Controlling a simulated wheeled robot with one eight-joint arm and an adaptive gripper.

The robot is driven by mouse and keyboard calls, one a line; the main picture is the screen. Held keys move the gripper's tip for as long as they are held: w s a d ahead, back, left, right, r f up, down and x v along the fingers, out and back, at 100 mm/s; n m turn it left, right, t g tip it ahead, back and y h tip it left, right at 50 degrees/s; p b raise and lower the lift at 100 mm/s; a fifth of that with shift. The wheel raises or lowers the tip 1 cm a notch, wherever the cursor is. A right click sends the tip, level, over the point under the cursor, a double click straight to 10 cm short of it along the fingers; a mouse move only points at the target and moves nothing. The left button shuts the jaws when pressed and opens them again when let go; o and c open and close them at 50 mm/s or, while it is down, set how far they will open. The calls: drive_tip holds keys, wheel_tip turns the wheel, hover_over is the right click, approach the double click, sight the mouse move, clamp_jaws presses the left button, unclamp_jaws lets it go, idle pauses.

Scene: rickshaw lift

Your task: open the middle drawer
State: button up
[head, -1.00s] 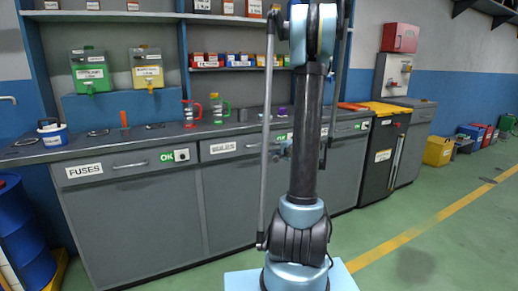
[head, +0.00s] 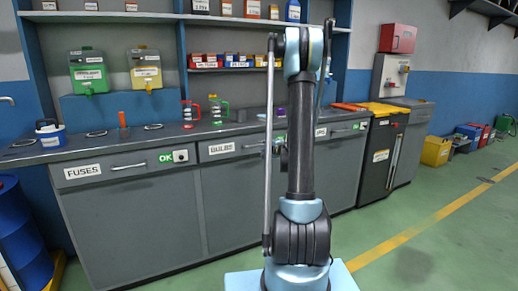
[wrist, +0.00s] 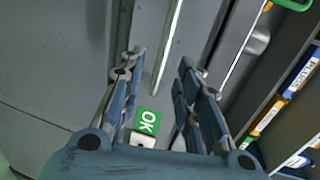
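The middle drawer (head: 222,150), labelled BULBS, is in the grey counter between the FUSES drawer and another drawer, and it looks closed. Its bar handle (head: 254,145) is partly hidden by my arm in the head view. In the wrist view my gripper (wrist: 161,58) is open, with its two blue fingers apart. A metal bar handle (wrist: 168,48) runs between the fingertips in that picture; I cannot tell whether they touch it. A green OK sticker (wrist: 148,122) shows between the fingers.
The FUSES drawer (head: 100,172) is at the left. A blue barrel (head: 18,235) stands far left.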

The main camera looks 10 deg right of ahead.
sight(261, 145)
drive_tip(key=shift+x, duration=2.85)
clamp_jaws()
